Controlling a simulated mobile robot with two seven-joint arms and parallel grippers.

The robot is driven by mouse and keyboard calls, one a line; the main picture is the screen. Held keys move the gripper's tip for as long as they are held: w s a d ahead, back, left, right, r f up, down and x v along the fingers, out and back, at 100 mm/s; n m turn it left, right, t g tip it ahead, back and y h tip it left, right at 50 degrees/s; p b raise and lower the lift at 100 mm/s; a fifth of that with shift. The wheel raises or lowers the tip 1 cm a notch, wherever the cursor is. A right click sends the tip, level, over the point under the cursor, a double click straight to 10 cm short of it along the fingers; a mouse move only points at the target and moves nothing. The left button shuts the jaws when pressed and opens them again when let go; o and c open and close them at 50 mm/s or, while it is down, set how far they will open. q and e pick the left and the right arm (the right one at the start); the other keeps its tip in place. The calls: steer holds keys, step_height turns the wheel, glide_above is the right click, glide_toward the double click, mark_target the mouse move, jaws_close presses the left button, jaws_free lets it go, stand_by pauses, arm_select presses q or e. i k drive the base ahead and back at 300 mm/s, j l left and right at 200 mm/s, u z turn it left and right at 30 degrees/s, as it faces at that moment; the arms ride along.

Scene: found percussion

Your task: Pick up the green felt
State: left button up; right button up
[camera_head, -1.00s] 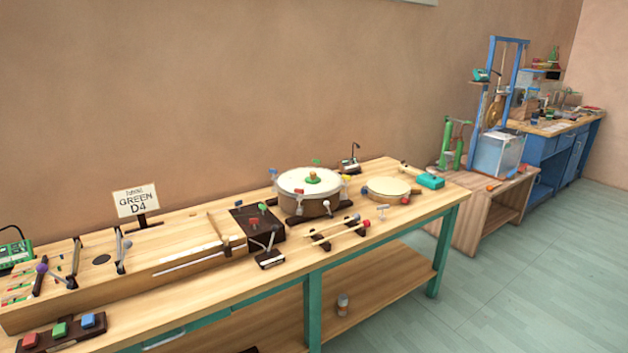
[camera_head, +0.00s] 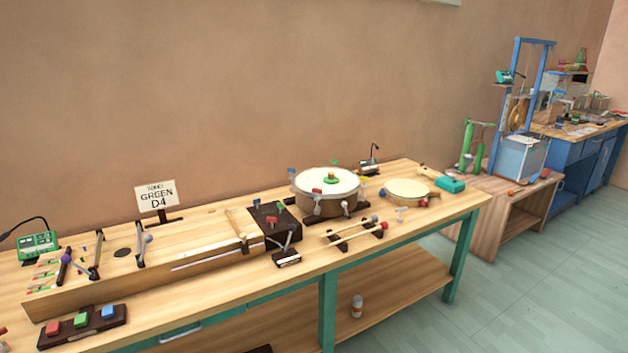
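A round green piece (camera_head: 331,181) also lies on top of the white drum (camera_head: 345,188). Neither of my grippers shows in the head view.
A sign reading "GREEN D4" (camera_head: 157,195) stands behind a long wooden string box (camera_head: 190,245). A dark block with mallets (camera_head: 275,224), a mallet rack (camera_head: 352,235) and a tambourine-like disc (camera_head: 406,191) fill the bench's right. Open floor (camera_head: 500,305) lies at right.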

mark_target(331, 179)
steer(key=i+l+u, duration=0.25)
steer(key=u, duration=0.15)
steer(key=i+l+u, duration=0.2)
steer(key=u, duration=0.2)
steer(key=i+l+u, duration=0.1)
steer(key=l, duration=0.2)
steer(key=i+l+u, duration=0.1)
steer(key=l, duration=0.2)
steer(key=i+l, duration=0.15)
steer(key=l, duration=0.2)
steer(key=i+l, duration=0.15)
steer(key=l, duration=0.2)
steer(key=i+l, duration=0.15)
steer(key=l, duration=0.25)
steer(key=i+l+u, duration=0.1)
steer(key=l, duration=0.25)
steer(key=i+l, duration=0.15)
steer(key=l, duration=0.25)
steer(key=i+l, duration=0.15)
steer(key=l, duration=0.2)
steer(key=i+l+u, duration=0.1)
steer(key=l, duration=0.3)
steer(key=i+l, duration=0.15)
steer(key=l, duration=0.2)
